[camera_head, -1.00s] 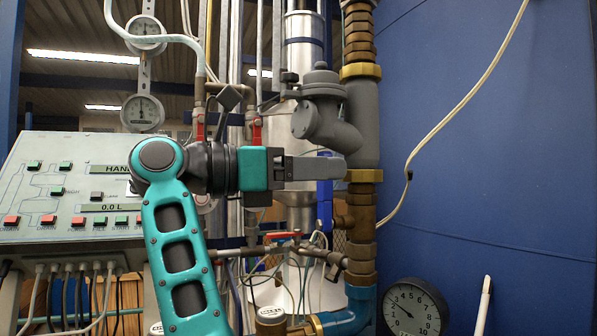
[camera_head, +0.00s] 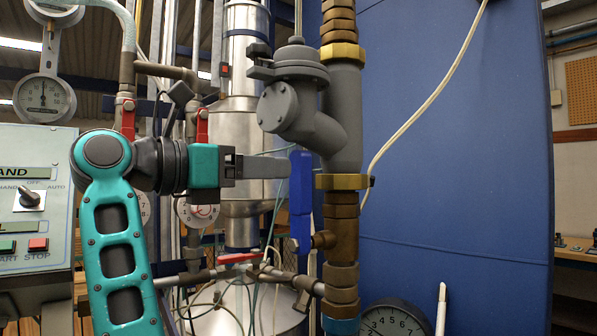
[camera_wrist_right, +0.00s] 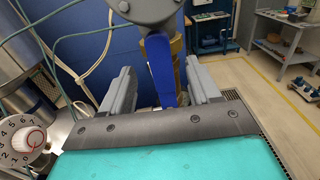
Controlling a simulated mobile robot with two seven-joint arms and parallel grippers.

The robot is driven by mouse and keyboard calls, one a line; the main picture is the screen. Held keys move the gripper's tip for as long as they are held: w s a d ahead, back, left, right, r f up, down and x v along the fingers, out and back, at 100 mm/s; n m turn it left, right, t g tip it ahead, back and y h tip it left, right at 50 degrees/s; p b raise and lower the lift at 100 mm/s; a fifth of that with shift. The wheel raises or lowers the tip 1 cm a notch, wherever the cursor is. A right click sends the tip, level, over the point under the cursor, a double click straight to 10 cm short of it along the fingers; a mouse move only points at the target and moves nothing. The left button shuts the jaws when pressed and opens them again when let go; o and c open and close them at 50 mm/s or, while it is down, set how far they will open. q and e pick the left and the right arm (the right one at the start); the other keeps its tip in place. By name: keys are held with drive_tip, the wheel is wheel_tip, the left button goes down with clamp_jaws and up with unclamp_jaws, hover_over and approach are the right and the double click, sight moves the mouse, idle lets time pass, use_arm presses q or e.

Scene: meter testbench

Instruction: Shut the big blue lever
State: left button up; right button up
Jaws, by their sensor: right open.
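The big blue lever (camera_head: 301,197) hangs upright beside the brass pipe fittings, below the grey valve body (camera_head: 300,110). My right gripper (camera_head: 285,166) reaches toward it from the left in the head view, its fingertips at the lever's upper part. In the right wrist view the lever (camera_wrist_right: 161,70) stands between the two open fingers (camera_wrist_right: 162,88), nearer the middle, with a gap on each side. The gripper is open and I see no grip on the lever. The lever's far side is hidden. My left gripper is not in view.
A vertical pipe with brass fittings (camera_head: 340,235) stands just right of the lever. Red-handled valves (camera_head: 202,125) and a control panel (camera_head: 36,200) are at the left. A round gauge (camera_head: 392,318) sits low right. A blue wall (camera_head: 460,150) fills the right.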

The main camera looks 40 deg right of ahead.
sight(295, 169)
drive_tip(key=d, duration=0.7)
drive_tip(key=shift+s+d, duration=0.25)
drive_tip(key=shift+s, duration=0.1)
drive_tip(key=shift+c, duration=0.3)
clamp_jaws()
